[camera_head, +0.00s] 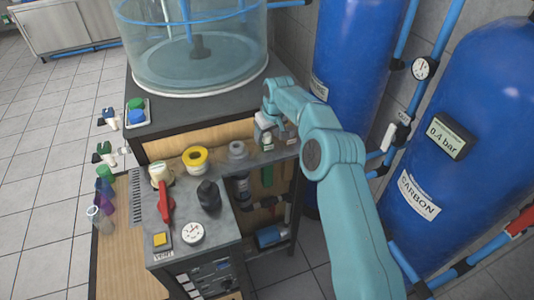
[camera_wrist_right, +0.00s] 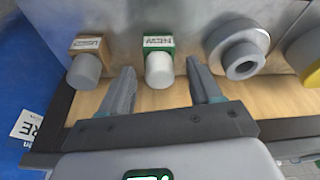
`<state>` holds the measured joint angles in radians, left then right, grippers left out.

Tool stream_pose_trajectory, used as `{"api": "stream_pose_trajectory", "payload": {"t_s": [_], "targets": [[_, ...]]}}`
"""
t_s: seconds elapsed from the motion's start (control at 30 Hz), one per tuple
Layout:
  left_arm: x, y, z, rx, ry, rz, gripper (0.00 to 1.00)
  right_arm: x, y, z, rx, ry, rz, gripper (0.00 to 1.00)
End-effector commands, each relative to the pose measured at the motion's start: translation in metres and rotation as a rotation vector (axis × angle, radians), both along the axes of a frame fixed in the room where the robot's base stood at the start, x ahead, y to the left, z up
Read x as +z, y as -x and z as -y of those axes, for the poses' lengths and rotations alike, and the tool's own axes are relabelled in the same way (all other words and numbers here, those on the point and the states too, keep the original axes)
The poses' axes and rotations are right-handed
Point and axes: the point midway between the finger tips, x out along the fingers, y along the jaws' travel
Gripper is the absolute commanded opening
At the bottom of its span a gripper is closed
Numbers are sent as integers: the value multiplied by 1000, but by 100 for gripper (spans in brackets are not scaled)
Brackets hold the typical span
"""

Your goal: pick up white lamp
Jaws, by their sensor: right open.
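A white lamp (camera_wrist_right: 159,68), a short rounded white cylinder on a green base labelled NEW, shows in the right wrist view between my right gripper's fingertips (camera_wrist_right: 160,66). The fingers are open, one on each side, with gaps to the lamp. A greyer lamp (camera_wrist_right: 87,68) on a brown base labelled USED stands to the left, outside the left finger. In the head view my right gripper (camera_head: 269,122) is over the right end of the bench shelf, partly hidden by its own wrist. The white lamp (camera_head: 267,141) shows small just below it. My left gripper is not in view.
A grey ring-shaped fitting (camera_wrist_right: 243,60) stands right of the fingers, with a yellow ring (camera_head: 195,159) beyond. A clear tank (camera_head: 190,75) stands on the bench behind. Blue cylinders (camera_head: 465,120) stand at the right. A small cabinet with a red handle (camera_head: 166,200) is in front.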

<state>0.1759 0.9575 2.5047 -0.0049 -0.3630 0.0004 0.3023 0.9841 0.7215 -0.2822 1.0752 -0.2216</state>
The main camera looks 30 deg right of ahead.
Motion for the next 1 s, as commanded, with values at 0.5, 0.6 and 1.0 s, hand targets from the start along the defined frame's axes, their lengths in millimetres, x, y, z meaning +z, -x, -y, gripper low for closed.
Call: {"api": "stream_pose_trajectory", "payload": {"t_s": [0.5,0.6,1.0], "targets": [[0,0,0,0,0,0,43,0,0,0,0,-1,-2,16],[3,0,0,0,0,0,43,5,1,-1,0,0,-1,16],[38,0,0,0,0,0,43,76,9,-7,3,0,1,16]]}}
